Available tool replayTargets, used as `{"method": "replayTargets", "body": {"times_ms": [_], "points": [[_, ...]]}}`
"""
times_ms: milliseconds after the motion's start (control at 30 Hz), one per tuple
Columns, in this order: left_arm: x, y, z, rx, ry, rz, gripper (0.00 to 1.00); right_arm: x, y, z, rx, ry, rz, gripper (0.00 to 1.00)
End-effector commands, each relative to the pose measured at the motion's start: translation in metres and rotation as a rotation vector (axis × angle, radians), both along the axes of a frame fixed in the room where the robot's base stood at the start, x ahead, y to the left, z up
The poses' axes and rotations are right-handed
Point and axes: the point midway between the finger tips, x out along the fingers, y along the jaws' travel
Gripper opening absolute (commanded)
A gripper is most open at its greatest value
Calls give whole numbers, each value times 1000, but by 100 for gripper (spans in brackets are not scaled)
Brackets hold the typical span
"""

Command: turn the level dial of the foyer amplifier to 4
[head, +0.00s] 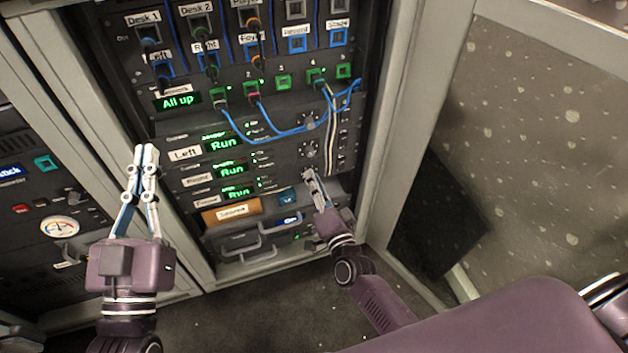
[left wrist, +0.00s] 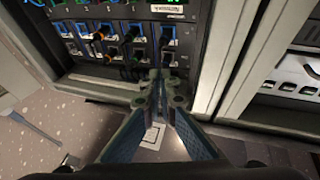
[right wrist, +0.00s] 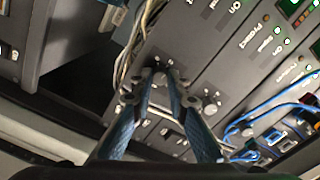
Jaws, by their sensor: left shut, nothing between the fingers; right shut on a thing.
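The foyer amplifier (head: 237,192) is the lowest of the three dark amplifier units with a green "Run" display in the rack. My right gripper (head: 308,177) is at the right end of that unit. In the right wrist view, the right fingertips (right wrist: 161,79) are shut on the level dial (right wrist: 163,73), which shows partly between them. The dial's pointer and scale are too small to read. My left gripper (head: 147,154) is shut and empty, in front of the rack's left edge, apart from the dials.
The left amplifier's dial (head: 309,122) and the right amplifier's dial (head: 308,149) sit above. Blue patch cables (head: 262,133) hang over the upper units, and pale cables (head: 331,125) run down beside the dials. An orange labelled box (head: 231,213) is below.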

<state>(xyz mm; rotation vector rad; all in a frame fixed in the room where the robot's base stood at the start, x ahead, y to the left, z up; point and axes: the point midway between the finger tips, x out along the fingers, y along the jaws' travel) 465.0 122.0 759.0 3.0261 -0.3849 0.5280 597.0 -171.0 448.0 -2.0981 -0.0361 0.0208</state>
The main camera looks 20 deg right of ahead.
Motion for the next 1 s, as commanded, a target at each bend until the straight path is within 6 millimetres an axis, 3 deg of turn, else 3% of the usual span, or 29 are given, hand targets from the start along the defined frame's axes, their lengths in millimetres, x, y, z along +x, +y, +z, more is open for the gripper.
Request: {"method": "replayTargets", "body": {"times_ms": [233, 600, 1000], "points": [[-4, 0, 8, -11, -45, -3, 0, 0, -1, -2, 234, 8, 0, 0], [-22, 0, 43, -63, -222, -13, 0, 0, -1, -3, 568, 20, -1, 0], [-46, 3, 73, -111, -389, -22, 0, 0, -1, -3, 791, 28, -1, 0]]}}
